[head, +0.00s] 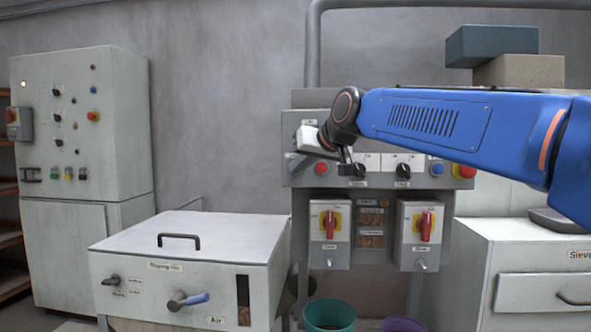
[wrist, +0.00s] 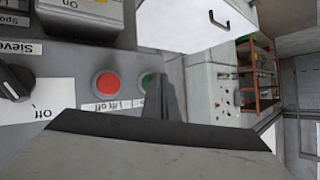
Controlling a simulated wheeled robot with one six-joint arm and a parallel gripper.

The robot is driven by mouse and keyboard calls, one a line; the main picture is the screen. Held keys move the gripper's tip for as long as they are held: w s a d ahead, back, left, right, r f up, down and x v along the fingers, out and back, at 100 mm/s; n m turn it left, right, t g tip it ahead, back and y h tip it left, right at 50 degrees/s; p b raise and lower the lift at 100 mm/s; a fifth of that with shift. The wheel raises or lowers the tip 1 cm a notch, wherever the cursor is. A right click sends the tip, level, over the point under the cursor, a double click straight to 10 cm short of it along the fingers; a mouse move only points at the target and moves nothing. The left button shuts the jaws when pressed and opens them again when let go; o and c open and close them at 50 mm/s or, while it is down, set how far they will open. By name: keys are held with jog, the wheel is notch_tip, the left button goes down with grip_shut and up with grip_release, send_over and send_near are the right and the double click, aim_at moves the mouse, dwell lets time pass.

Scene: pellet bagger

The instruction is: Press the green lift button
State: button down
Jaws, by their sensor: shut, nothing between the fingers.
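The green lift button (wrist: 147,79) is on the grey control panel (wrist: 60,60) in the wrist view, beside a red button (wrist: 107,86) with a "Lift off" label below it. My gripper (wrist: 157,78) is shut and empty. Its dark fingertips overlap the green button's right side in that view and partly hide it. I cannot tell whether they touch it. The green button is hidden there behind the gripper and wrist.
Black knobs (head: 403,171), a blue button (head: 437,168) and a red stop button (head: 466,171) sit to the right on the panel. Two red-handled switch boxes (head: 330,240) hang below. A white-lidded box (head: 190,228) stands at lower left. A cabinet (head: 80,130) stands far left.

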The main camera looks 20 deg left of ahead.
jog(key=shift+w, duration=0.1)
dwell(0.3)
jog(key=shift+s+d, duration=0.15)
jog(key=shift+s, duration=0.55)
jog(key=s+d, duration=0.1)
jog(key=s, duration=0.5)
jog(key=shift+d, duration=0.2)
dwell(0.4)
